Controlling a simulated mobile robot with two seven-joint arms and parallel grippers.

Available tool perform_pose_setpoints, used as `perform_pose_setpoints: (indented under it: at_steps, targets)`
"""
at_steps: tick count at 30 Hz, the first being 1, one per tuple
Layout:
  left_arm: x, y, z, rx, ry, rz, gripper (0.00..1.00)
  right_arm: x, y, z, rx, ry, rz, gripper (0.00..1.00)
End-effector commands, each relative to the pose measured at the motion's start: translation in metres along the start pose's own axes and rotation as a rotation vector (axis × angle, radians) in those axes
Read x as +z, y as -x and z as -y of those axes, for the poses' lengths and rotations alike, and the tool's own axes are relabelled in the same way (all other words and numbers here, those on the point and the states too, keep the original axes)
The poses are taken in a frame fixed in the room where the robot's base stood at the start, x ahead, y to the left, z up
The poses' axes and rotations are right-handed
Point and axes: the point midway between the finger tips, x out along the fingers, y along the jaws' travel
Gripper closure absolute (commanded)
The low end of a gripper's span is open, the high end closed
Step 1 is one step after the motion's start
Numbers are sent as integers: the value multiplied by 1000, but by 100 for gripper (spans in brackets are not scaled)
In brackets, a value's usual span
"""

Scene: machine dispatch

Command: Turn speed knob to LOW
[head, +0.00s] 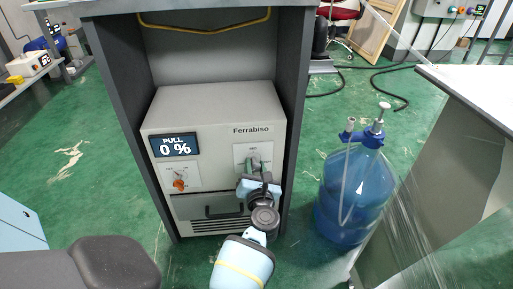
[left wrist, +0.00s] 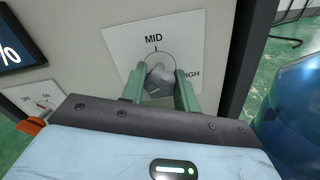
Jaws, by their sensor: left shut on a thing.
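The speed knob (left wrist: 158,80) is a grey knob on a white plate marked MID at the top and HIGH at the right in the left wrist view; the plate's lower left is hidden by my gripper. My left gripper (left wrist: 158,88) has its two green fingers on either side of the knob, shut on it. In the head view my left gripper (head: 257,174) reaches the knob plate (head: 242,150) on the front of the Ferrabiso machine (head: 205,115), and the knob is mostly hidden there. My right gripper is not in view.
The machine sits inside a grey cabinet and has a display (head: 175,145) reading PULL 0 %, an orange switch (head: 179,184) and a drawer with a dark handle (head: 224,212). A blue water bottle (head: 352,200) stands on the green floor close to the right. A table (head: 475,90) is at far right.

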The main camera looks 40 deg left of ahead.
Motion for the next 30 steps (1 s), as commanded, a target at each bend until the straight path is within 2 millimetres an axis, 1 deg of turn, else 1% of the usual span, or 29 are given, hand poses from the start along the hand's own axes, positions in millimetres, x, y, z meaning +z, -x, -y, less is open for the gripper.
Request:
perform_pose_setpoints:
  at_steps: [3, 9, 18, 26, 27, 30]
  targets:
    - [-1, 0, 0, 1, 61, 1, 92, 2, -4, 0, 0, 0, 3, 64]
    - [0, 0, -1, 1, 129, 1, 92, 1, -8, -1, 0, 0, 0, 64]
    - [0, 0, -1, 1, 157, 1, 92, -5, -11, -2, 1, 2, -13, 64]
    - [0, 0, -1, 1, 157, 0, 92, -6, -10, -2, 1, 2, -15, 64]
    - [0, 0, -1, 1, 157, 0, 66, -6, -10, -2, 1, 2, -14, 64]
    - [0, 0, -1, 1, 157, 0, 52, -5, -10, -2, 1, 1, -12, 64]
